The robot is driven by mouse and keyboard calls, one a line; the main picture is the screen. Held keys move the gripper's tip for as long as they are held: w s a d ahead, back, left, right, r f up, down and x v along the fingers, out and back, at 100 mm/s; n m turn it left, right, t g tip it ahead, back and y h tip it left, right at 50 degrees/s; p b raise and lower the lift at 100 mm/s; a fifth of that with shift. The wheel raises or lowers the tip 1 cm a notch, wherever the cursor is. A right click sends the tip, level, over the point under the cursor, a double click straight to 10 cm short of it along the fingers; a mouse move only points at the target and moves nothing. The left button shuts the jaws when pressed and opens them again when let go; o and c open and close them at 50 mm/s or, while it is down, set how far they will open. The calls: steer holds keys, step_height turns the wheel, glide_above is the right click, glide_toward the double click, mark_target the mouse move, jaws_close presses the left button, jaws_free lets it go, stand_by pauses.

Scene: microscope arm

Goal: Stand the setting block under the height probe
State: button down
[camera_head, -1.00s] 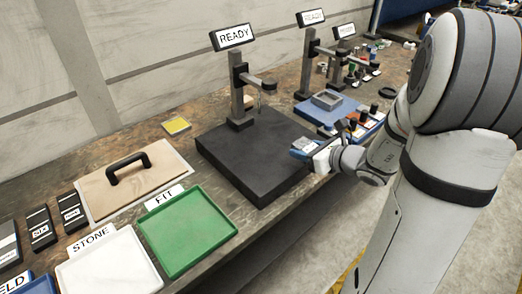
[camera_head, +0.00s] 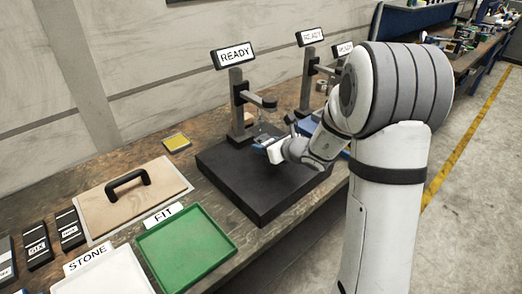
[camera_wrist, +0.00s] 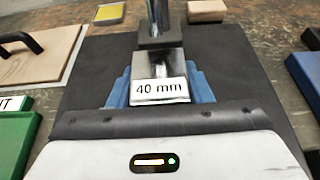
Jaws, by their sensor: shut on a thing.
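The setting block (camera_wrist: 160,80) is a bright metal block with a "40 mm" label. In the wrist view it sits between the blue fingers of my gripper (camera_wrist: 160,88), which is shut on it. In the head view my gripper (camera_head: 264,146) is low over the black plate, and the block is mostly hidden there. The height probe (camera_head: 262,102) is a grey arm on a post (camera_head: 237,100) under a READY sign, with a thin stylus hanging just above my gripper. I cannot tell whether the block touches the plate or is exactly below the tip.
The black plate (camera_head: 225,180) is otherwise clear. A green FIT tray (camera_head: 187,248), a white STONE tray (camera_head: 105,275), a wooden board with a black handle (camera_head: 135,192) and a yellow pad (camera_head: 177,142) lie left. More probe stands (camera_head: 308,75) are behind, to the right.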

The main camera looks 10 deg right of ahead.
mark_target(262, 157)
steer(key=shift+w+a+r, duration=0.1)
steer(key=shift+w+a, duration=0.35)
steer(key=shift+w, duration=0.2)
steer(key=shift+f, duration=1.75)
steer(key=shift+f, duration=0.15)
steer(key=c, duration=0.7)
jaws_free()
steer(key=shift+s, duration=0.1)
